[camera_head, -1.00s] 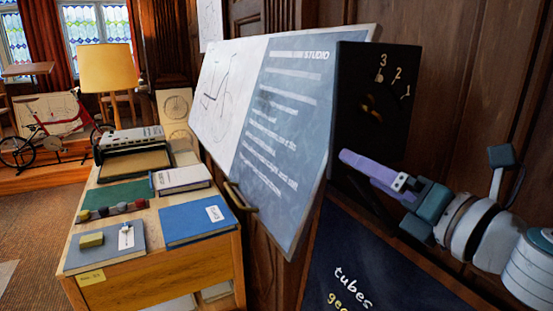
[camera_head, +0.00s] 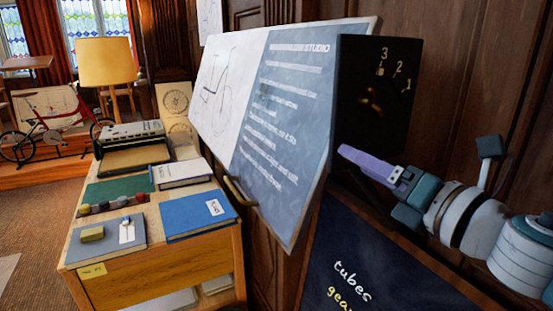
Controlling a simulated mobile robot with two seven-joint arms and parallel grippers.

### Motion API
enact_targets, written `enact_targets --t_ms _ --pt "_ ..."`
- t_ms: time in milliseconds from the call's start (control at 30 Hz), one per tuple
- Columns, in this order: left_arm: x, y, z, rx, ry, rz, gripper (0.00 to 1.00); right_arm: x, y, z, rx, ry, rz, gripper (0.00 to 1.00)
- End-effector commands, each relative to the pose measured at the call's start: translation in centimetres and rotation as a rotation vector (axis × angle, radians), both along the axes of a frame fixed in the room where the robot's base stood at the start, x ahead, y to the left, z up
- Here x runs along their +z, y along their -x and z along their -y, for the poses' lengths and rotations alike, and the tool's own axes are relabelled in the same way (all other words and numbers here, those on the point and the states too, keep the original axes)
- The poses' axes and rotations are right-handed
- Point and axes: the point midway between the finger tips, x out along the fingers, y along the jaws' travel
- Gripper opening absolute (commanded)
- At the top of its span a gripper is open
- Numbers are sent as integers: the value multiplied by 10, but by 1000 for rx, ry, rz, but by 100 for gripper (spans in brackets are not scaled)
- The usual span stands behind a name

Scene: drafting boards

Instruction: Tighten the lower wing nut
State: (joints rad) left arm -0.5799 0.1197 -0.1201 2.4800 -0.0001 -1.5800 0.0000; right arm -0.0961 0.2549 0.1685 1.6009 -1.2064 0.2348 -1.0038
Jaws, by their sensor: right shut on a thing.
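The tilted drafting board (camera_head: 290,130) carries a white bicycle drawing and a blue-grey lettered sheet. Beside its right edge stands a black panel (camera_head: 352,65) marked 3, 2, 1, with a small brass fitting (camera_head: 372,98) in shadow below the numbers. My right gripper (camera_head: 344,152) comes in from the right, its purple fingers shut at the panel's lower part, close to the board's edge. The fingers hide what they hold; the lower wing nut itself cannot be made out. My left gripper is out of view.
A brass handle (camera_head: 238,190) sticks out at the board's lower edge. A dark chalkboard (camera_head: 375,265) stands below my right arm. Wood panelling is close behind.

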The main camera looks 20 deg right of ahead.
Motion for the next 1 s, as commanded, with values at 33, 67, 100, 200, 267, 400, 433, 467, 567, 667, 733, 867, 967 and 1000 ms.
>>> enact_targets --t_ms 33,67,100,200,267,400,433,467,567,667,733,867,967,1000 --pt "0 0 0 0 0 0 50 0 0 0 0 0 0 30" --pt "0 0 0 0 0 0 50 0 0 0 0 0 0 27" --pt "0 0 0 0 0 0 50 0 0 0 0 0 0 22" --pt "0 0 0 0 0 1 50 0 0 0 0 0 0 12" --pt "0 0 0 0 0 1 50 0 0 0 0 0 0 12" --pt "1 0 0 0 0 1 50 0 0 0 0 -13 -1 12" --pt "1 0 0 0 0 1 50 0 0 0 0 -18 -1 12" --pt "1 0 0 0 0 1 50 1 0 0 0 -25 -2 12" --pt "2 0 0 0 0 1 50 1 0 0 1 -63 -4 12" --pt "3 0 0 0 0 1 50 1 0 0 1 -119 -9 12" --pt "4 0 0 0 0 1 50 1 0 0 0 -167 -13 12" --pt "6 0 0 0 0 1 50 1 0 0 0 -279 -22 12" --pt "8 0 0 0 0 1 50 1 0 0 0 -372 -29 12" --pt "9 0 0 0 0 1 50 1 0 0 0 -412 -32 12"
